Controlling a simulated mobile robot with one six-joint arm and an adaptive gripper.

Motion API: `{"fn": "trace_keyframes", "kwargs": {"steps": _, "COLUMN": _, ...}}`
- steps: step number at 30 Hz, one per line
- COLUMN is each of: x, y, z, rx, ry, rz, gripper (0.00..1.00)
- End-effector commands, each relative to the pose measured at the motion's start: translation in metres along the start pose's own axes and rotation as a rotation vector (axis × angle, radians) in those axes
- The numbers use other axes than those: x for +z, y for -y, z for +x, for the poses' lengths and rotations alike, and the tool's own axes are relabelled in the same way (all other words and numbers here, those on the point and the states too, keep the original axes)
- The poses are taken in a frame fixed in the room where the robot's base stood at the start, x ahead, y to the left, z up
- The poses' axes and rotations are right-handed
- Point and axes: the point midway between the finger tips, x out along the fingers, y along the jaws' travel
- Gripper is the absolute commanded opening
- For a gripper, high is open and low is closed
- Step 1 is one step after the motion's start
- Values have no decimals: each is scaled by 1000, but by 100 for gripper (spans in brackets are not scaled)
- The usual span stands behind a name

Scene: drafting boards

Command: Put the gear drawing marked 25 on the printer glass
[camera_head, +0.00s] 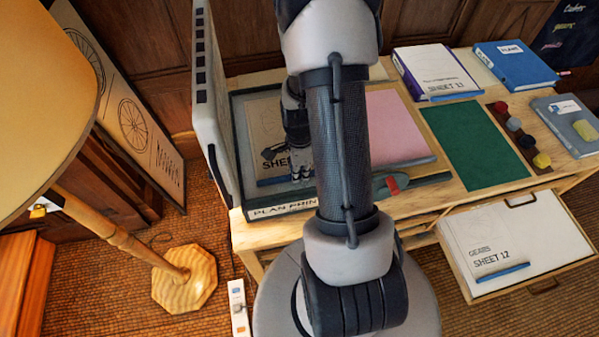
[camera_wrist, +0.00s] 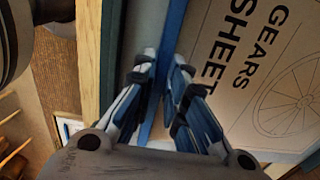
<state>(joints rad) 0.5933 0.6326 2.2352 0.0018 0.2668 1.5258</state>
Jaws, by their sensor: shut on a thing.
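A gear drawing (camera_head: 266,122) lies over the printer glass, inside the printer's dark frame (camera_head: 238,150); only part of its lettering, "SHEE", shows there. My gripper (camera_head: 301,172) is at the drawing's front right and partly covers it. In the wrist view the sheet (camera_wrist: 245,75) reads "GEARS SHEET" beside a spoked wheel; its number is out of view. My gripper (camera_wrist: 166,72) is shut on the blue strip (camera_wrist: 173,28) along the sheet's edge. I cannot tell whether the sheet lies fully flat on the glass.
The printer lid (camera_head: 212,95) stands open at the left. A pink sheet (camera_head: 395,128) and a green mat (camera_head: 474,145) lie to the right. An open drawer (camera_head: 520,240) holds a sheet marked "GEARS SHEET 12". A lamp (camera_head: 120,235) stands on the floor at left.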

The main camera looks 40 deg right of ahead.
Motion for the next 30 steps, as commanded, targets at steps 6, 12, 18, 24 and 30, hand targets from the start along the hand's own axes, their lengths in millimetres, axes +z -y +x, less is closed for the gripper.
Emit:
{"fn": "trace_keyframes", "kwargs": {"steps": 6, "x": 0, "y": 1, "z": 2, "rx": -2, "ry": 0, "rz": 0, "gripper": 0}}
{"fn": "trace_keyframes", "kwargs": {"steps": 12, "x": 0, "y": 0, "z": 5, "rx": -1, "ry": 0, "rz": 0, "gripper": 15}}
{"fn": "trace_keyframes", "kwargs": {"steps": 18, "x": 0, "y": 0, "z": 4, "rx": -1, "ry": 0, "rz": 0, "gripper": 28}}
{"fn": "trace_keyframes", "kwargs": {"steps": 24, "x": 0, "y": 0, "z": 4, "rx": -1, "ry": 0, "rz": 0, "gripper": 32}}
{"fn": "trace_keyframes", "kwargs": {"steps": 30, "x": 0, "y": 0, "z": 2, "rx": -1, "ry": 0, "rz": 0, "gripper": 32}}
